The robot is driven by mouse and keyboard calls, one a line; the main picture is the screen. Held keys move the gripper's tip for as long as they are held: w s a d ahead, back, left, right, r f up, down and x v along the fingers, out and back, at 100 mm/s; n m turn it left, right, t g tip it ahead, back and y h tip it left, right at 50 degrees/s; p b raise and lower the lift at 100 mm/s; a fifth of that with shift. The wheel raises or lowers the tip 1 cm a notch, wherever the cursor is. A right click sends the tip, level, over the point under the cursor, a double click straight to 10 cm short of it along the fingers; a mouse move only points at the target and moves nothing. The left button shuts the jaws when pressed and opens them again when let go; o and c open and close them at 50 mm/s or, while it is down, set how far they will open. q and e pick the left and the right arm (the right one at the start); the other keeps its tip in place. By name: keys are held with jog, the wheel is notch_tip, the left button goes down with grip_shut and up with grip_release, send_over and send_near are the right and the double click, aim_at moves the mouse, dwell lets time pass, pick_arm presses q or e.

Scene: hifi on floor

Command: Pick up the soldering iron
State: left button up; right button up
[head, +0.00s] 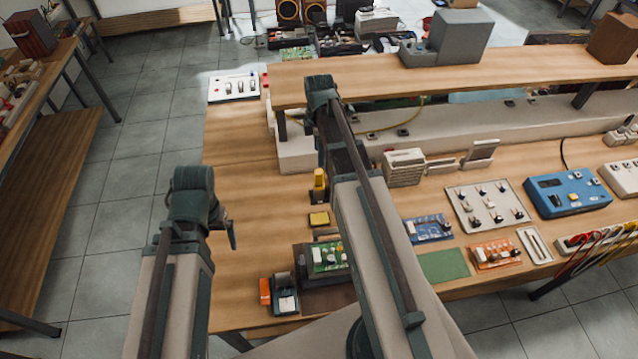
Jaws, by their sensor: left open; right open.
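A small upright tool with a yellow handle (319,179) stands in a dark base on the wooden workbench, just left of my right arm. It looks like the soldering iron, but it is too small to be sure. A flat yellow pad (319,218) lies in front of it. My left gripper (231,236) is over the left part of the bench, left of the yellow-handled tool and apart from it. It is open and holds nothing I can see; its fingers are small and partly hidden by my arm. My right arm stretches over the bench, and its gripper is hidden behind it.
A green circuit board (328,257) sits on a dark block near the front edge, beside a small orange-and-dark device (281,293). A raised shelf (430,78) runs along the back. A blue instrument (566,192) stands right. The bench's left part is clear.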

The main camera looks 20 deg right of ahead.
aim_at(319, 178)
notch_tip(319, 178, down, 13)
jog(key=b, duration=1.2)
jog(key=shift+r, duration=0.15)
grip_shut()
